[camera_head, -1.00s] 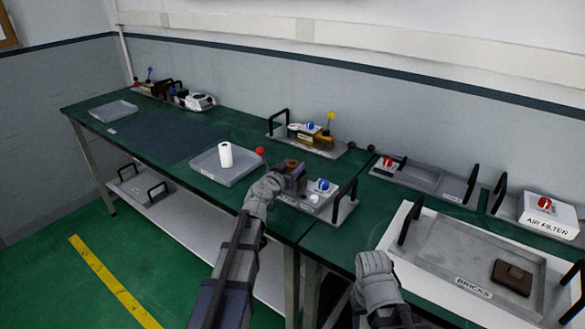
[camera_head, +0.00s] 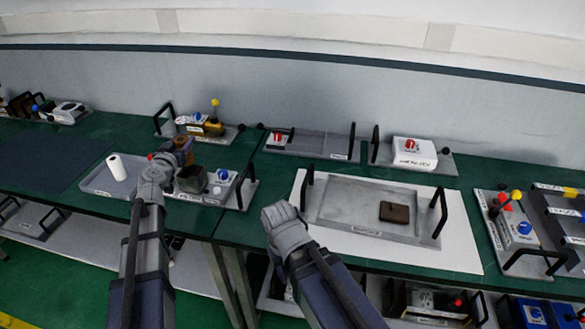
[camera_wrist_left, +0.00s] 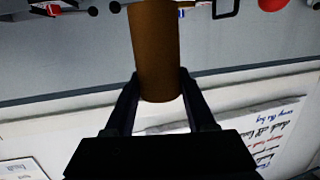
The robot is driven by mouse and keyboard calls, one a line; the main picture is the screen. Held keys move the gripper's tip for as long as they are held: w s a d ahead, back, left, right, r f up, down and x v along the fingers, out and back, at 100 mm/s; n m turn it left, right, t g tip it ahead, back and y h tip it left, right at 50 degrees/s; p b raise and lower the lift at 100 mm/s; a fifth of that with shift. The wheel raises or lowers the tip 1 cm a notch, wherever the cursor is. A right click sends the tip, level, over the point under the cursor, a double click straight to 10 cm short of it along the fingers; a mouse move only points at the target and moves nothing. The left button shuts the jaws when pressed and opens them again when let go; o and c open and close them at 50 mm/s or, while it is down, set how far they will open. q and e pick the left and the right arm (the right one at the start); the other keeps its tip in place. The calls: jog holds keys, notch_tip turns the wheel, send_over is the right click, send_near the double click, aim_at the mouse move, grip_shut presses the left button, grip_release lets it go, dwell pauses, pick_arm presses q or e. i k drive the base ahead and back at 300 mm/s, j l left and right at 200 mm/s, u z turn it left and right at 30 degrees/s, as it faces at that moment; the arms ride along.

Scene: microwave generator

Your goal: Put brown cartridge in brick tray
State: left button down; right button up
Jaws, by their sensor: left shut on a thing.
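The brown cartridge (camera_wrist_left: 155,45) is a plain cylinder between the two dark fingers of my left gripper (camera_wrist_left: 160,95), which is shut on it. In the head view the cartridge (camera_head: 184,144) shows only partly, at my left gripper (camera_head: 174,154), behind and above a dark grey open box (camera_head: 192,180). The brick tray (camera_head: 340,213) is a shallow grey tray with black handles, right of my left gripper and apart from it. A dark brown brick (camera_head: 394,212) lies in its right part. My right gripper (camera_head: 280,213) is left of the tray; its fingers are hidden.
A grey tray with a white cylinder (camera_head: 117,167) is at left. A blue-knobbed unit (camera_head: 222,177) stands beside the dark box. A white air filter box (camera_head: 414,152) is behind the brick tray. The tray's left and middle floor is clear.

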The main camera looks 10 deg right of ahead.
aim_at(368, 208)
jog(key=l+u, duration=0.15)
jog(key=u, duration=0.25)
jog(key=k+l+u, duration=0.15)
jog(key=u, duration=0.3)
jog(key=k+l+u, duration=0.1)
jog(key=u, duration=0.3)
jog(key=k+l+u, duration=0.1)
jog(key=u, duration=0.35)
jog(key=k+u, duration=0.1)
jog(key=u, duration=0.3)
jog(key=k+u, duration=0.15)
jog(key=k, duration=0.45)
jog(key=k+z, duration=0.15)
jog(key=z, duration=0.15)
jog(key=k+l+z, duration=0.15)
jog(key=z, duration=0.2)
jog(key=k+z, duration=0.1)
jog(key=z, duration=0.3)
jog(key=l+z, duration=0.15)
jog(key=z, duration=0.25)
jog(key=k+l+z, duration=0.1)
jog(key=z, duration=0.3)
jog(key=l+z, duration=0.1)
jog(key=z, duration=0.3)
